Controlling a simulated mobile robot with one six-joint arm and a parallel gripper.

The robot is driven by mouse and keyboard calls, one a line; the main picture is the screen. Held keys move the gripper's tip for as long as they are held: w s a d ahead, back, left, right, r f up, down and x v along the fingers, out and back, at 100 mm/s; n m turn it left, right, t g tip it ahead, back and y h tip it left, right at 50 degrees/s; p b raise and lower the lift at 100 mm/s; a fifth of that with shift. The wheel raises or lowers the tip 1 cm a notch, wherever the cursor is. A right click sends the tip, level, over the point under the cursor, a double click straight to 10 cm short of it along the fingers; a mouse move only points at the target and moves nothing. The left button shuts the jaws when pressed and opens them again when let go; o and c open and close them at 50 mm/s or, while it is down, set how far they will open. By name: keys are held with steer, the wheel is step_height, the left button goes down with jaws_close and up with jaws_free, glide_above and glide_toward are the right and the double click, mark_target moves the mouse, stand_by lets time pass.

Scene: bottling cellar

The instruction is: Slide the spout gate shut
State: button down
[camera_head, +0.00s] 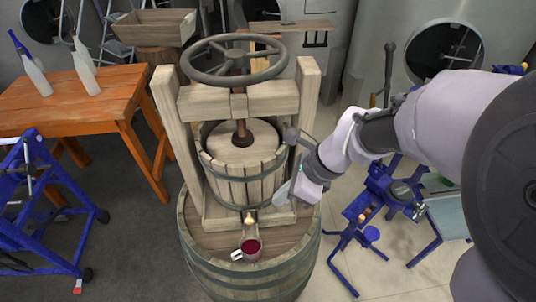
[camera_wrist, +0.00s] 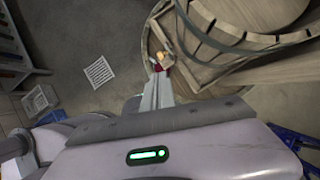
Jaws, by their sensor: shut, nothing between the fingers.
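The wooden basket press (camera_head: 243,170) stands on a large barrel (camera_head: 240,272). At the foot of its slatted basket is the spout, with a small pale orange knob (camera_head: 249,218) that seems to belong to the gate; it also shows in the wrist view (camera_wrist: 164,55). I cannot tell the gate's position. A cup of dark red liquid (camera_head: 248,252) stands on the barrel top below the spout; in the wrist view only a bit of red shows past my fingertips. My gripper (camera_head: 281,197) is shut and empty, to the right of the knob and apart from it.
The press's right post (camera_head: 307,95) and handwheel (camera_head: 234,60) rise close to my arm. An orange table with bottles (camera_head: 75,98) stands at the left, a blue frame (camera_head: 40,210) before it. Blue equipment (camera_head: 385,190) stands at the right. A floor drain (camera_wrist: 100,71) lies beyond the barrel.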

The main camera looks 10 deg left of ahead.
mark_target(251, 220)
steer(key=b+x, duration=0.4)
steer(key=x, duration=1)
steer(key=shift+d, duration=0.1)
step_height(251, 220, down, 4)
steer(key=b, duration=0.4)
steer(key=shift+d+r, duration=0.15)
steer(key=shift+r+p, duration=0.1)
steer(key=shift+p, duration=0.2)
